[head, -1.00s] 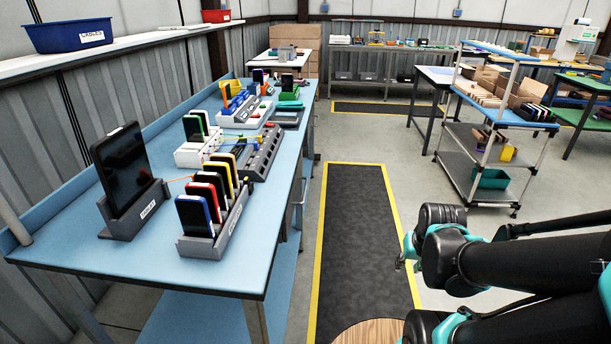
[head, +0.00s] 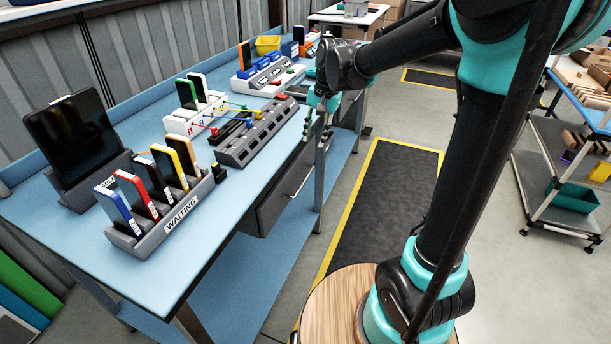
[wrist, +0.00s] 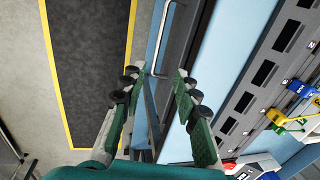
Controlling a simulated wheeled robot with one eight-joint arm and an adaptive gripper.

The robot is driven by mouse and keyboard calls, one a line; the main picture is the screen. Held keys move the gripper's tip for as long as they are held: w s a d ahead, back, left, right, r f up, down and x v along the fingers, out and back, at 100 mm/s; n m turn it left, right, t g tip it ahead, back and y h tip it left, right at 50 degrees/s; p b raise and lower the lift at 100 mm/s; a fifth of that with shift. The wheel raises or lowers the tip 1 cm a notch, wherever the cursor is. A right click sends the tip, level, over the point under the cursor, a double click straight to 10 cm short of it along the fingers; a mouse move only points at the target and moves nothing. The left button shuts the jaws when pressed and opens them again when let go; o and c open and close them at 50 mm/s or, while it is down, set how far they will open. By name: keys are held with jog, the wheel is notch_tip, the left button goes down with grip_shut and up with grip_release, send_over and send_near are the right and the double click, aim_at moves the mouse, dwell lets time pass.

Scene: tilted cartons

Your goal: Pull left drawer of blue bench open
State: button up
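The blue bench (head: 150,270) runs along the wall at left in the head view. Under its front edge is a dark grey drawer (head: 276,208) with a pale bar handle (head: 300,182); it looks shut. In the wrist view the drawer front (wrist: 191,32) and its handle (wrist: 162,38) lie beyond my fingertips. My gripper (head: 317,113) is at the bench's front edge, farther along than this drawer. In the wrist view my gripper (wrist: 160,76) is open and empty, its fingers apart. Whether another drawer lies behind my arm cannot be seen.
On the benchtop stand a phone rack marked WAITING (head: 165,215), a tablet on a stand (head: 75,140) and a grey slotted block (head: 255,135) with coloured cables. A dark floor mat (head: 385,205) lies in the clear aisle. A shelf cart (head: 560,180) stands at right.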

aim_at(305, 179)
jog(key=a+f, duration=0.1)
jog(key=f, duration=1)
jog(key=w+a+f, duration=0.1)
jog(key=f, duration=0.4)
jog(key=shift+w+a+f, duration=0.1)
jog(key=shift+a+f, duration=0.2)
jog(key=shift+a, duration=0.05)
grip_shut()
